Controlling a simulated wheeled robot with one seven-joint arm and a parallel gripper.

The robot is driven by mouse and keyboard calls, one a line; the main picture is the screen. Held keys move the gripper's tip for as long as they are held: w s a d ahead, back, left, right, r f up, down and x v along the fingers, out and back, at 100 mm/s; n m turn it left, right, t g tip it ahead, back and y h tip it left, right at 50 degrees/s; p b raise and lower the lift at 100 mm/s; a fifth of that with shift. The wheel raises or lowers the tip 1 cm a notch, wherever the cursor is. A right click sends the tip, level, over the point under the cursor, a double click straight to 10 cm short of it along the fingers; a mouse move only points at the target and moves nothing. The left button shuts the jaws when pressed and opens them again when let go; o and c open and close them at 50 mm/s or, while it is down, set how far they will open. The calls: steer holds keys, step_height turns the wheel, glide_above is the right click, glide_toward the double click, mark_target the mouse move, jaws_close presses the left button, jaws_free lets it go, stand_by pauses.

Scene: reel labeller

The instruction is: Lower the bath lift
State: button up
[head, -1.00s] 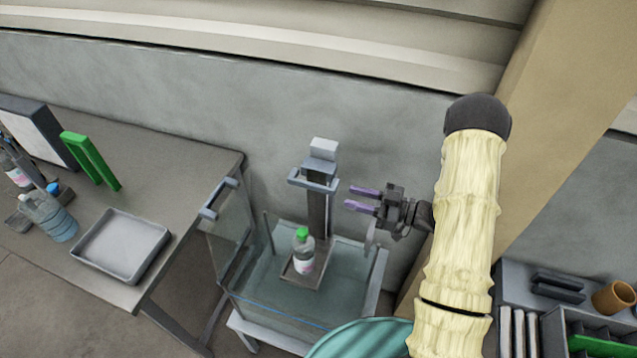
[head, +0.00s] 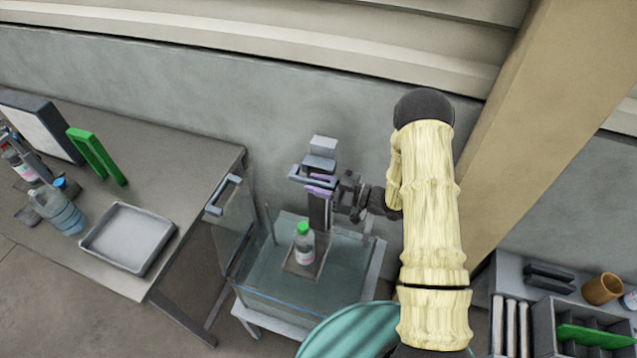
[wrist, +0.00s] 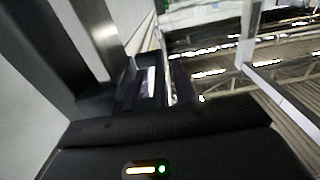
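The bath lift is a grey post (head: 319,210) with a blocky head and a grey handle (head: 312,177) at its top. Its low platform (head: 304,262) carries an upright clear bottle with a green cap (head: 304,240) inside the glass-walled bath (head: 275,298). My gripper (head: 320,186) is at the top of the post, just under and beside the handle. Its purple fingertips show as two separate patches, so it looks open; the handle partly hides them, and contact is unclear. The wrist view is dark and blurred around the fingers (wrist: 160,88).
A glass door with a handle (head: 226,195) stands open at the bath's left. The table at left holds a grey tray (head: 128,237), a blue-capped bottle (head: 58,210) and a green stand (head: 97,155). A rack (head: 580,325) and orange cup (head: 603,289) are at right.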

jaws_close()
step_height(320, 180, down, 22)
steer(key=b, duration=1.9)
steer(key=shift+f, duration=0.2)
steer(key=shift+d, duration=0.1)
steer(key=shift+o, duration=0.9)
jaws_free()
steer(key=shift+r, duration=0.2)
